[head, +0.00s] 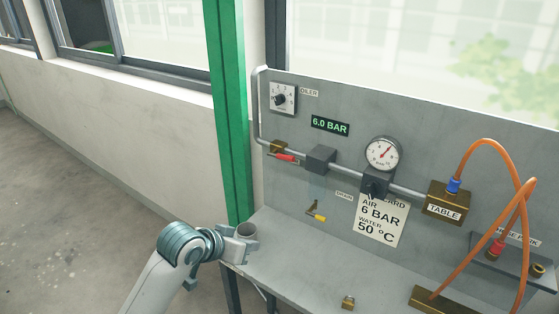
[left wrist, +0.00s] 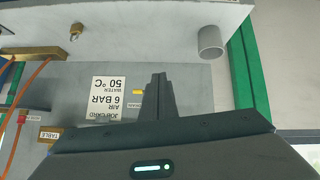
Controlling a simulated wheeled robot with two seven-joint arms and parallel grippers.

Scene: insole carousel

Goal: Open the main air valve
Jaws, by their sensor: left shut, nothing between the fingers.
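The valve with a red lever (head: 285,157) and a brass body (head: 278,147) sits on the pipe at the left of the grey panel. Its lever lies roughly along the pipe. My left gripper (left wrist: 158,80) is shut and empty in the left wrist view, with its fingers in front of the panel. In the head view my left arm comes in at the lower left, and its end is beside the bench's left corner, below and left of the red lever. The red-lever valve cannot be made out in the left wrist view. My right gripper is not in view.
A grey cup (head: 246,232) stands on the bench corner, close to my left arm's end. A green post (head: 229,120) rises behind it. A yellow drain lever (head: 316,216), gauge (head: 382,153), 6.0 BAR display (head: 330,126) and orange hoses (head: 480,240) are to the right.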

